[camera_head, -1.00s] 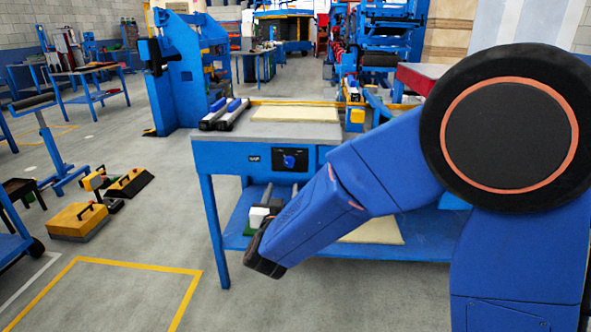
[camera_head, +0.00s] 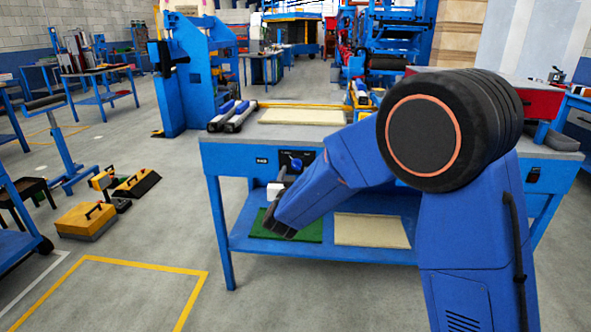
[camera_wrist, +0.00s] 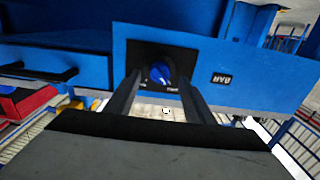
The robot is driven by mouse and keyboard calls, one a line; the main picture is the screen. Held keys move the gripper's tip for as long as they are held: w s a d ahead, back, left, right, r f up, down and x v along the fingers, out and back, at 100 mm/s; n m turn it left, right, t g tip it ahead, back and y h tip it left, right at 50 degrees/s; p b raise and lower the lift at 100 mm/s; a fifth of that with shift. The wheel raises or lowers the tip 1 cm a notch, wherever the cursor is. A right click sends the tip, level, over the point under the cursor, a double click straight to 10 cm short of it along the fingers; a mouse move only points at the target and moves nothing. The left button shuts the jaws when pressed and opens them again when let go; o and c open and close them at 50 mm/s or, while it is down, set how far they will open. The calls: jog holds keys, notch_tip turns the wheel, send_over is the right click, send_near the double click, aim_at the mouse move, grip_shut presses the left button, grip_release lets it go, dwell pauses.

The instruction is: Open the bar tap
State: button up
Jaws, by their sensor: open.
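The bar tap is most likely the blue knob (camera_head: 296,165) on a black plate on the front panel of the workbench. In the wrist view the knob (camera_wrist: 160,72) shows in the middle of its black plate (camera_wrist: 145,58). My gripper (camera_wrist: 159,86) is open and empty, with one dark finger on each side of the knob in the picture. The fingertips point at the panel. Whether they reach around the knob or stop short of it, I cannot tell.
The workbench (camera_head: 225,158) carries two rollers (camera_head: 235,116) and a pale board (camera_head: 302,117). A green mat (camera_head: 310,232) and another pale board (camera_head: 372,230) lie on its lower shelf. Yellow-topped blocks (camera_head: 86,219) stand on the floor left. The floor in front is open.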

aim_at(296, 167)
jog(key=shift+w, duration=1.8)
jog(key=shift+c, duration=0.4)
jog(key=c, duration=1)
